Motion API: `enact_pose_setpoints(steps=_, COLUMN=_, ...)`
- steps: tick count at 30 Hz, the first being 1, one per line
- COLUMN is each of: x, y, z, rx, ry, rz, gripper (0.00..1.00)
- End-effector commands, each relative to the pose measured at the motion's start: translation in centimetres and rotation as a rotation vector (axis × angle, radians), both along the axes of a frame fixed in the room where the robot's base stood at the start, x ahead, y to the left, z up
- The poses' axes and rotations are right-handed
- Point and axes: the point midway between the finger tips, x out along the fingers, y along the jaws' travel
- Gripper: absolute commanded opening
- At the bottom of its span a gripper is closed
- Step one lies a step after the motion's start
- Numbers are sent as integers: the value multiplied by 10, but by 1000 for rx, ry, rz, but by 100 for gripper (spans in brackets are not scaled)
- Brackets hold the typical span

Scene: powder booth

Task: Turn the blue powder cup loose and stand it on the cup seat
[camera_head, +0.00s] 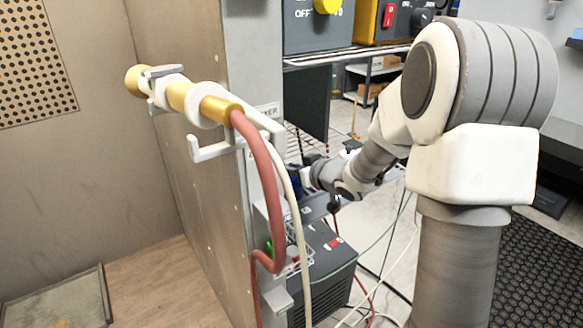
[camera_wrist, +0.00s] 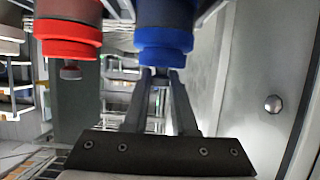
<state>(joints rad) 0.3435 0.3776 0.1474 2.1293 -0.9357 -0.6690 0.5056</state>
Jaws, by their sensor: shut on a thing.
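The blue powder cup (camera_wrist: 165,35) shows at the top middle of the wrist view, its upper part cut off by the frame. My gripper (camera_wrist: 158,76) reaches up to it from below, its two dark fingers shut on the small part at the cup's lower end. The fingertips partly hide that part. In the head view my arm reaches behind the booth's side wall and hoses, and the cup cannot be made out there. I cannot pick out the cup seat in either view.
A red cup (camera_wrist: 68,40) with a grey knob hangs close left of the blue one. A grey panel (camera_wrist: 245,90) with a bolt stands close on the right. In the head view, a red hose (camera_head: 268,185) and a pale hose hang beside the booth wall (camera_head: 195,120), near my arm.

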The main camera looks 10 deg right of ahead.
Motion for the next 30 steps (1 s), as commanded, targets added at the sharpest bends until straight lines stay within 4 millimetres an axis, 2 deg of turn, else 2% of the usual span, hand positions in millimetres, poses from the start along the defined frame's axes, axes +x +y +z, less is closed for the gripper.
enact_pose_setpoints(steps=6, x=0, y=0, z=0, rx=0, ry=0, rz=0, gripper=3)
enact_pose_setpoints(steps=7, x=0, y=0, z=0, rx=0, ry=0, rz=0, gripper=27)
enact_pose_setpoints(steps=12, x=0, y=0, z=0, rx=0, ry=0, rz=0, gripper=58)
enact_pose_setpoints(steps=13, x=0, y=0, z=0, rx=0, ry=0, rz=0, gripper=60)
enact_pose_setpoints(steps=23, x=0, y=0, z=1, rx=-1, ry=0, rz=0, gripper=60)
enact_pose_setpoints(steps=30, x=0, y=0, z=15, rx=0, ry=0, rz=0, gripper=60)
